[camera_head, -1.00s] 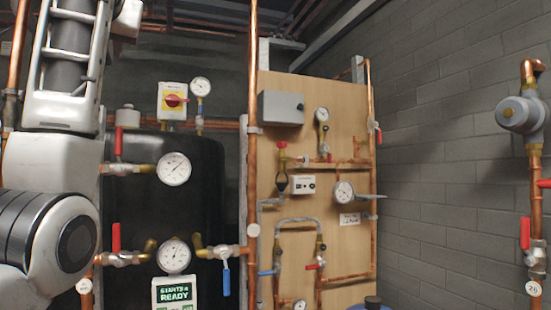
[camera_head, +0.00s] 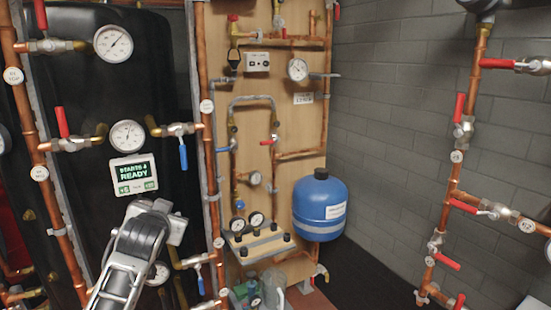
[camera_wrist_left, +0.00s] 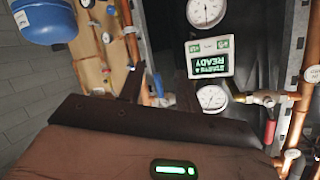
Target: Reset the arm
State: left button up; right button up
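My left arm (camera_head: 130,255) comes up from the bottom of the head view, in front of the black tank. Its fingers cannot be made out there. In the left wrist view the two dark fingers of my left gripper (camera_wrist_left: 158,82) stand apart, with nothing seen between them. The brown gripper body with a green-lit indicator (camera_wrist_left: 174,169) fills the lower part. My right gripper is not in view.
A black tank (camera_head: 90,90) with gauges, copper pipes and valves stands at left. A wooden board (camera_head: 290,95) carries more pipes and gauges. Copper pipework (camera_head: 458,170) with red-handled valves runs at right. Dark floor (camera_head: 365,265) shows between.

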pick_arm(q)
jog(key=s+d+f+m+g+h, duration=0.1)
jog(key=s+d+f+h, duration=0.15)
jog(key=s+f, duration=0.7)
jog(key=s+d+f+g+h, duration=0.1)
jog(key=s+d+f, duration=0.2)
jog(key=s+f, duration=0.65)
jog(key=s+d+f+h, duration=0.1)
jog(key=s+f, duration=0.3)
jog(key=s, duration=0.4)
jog(key=s+d+f+g+h, duration=0.1)
jog(key=s+d+f, duration=0.2)
jog(key=s, duration=0.4)
jog(key=shift+s+d+f+n, duration=0.2)
jog(key=shift+s+f+n, duration=0.2)
jog(key=shift+f, duration=0.5)
jog(key=shift+h, duration=0.25)
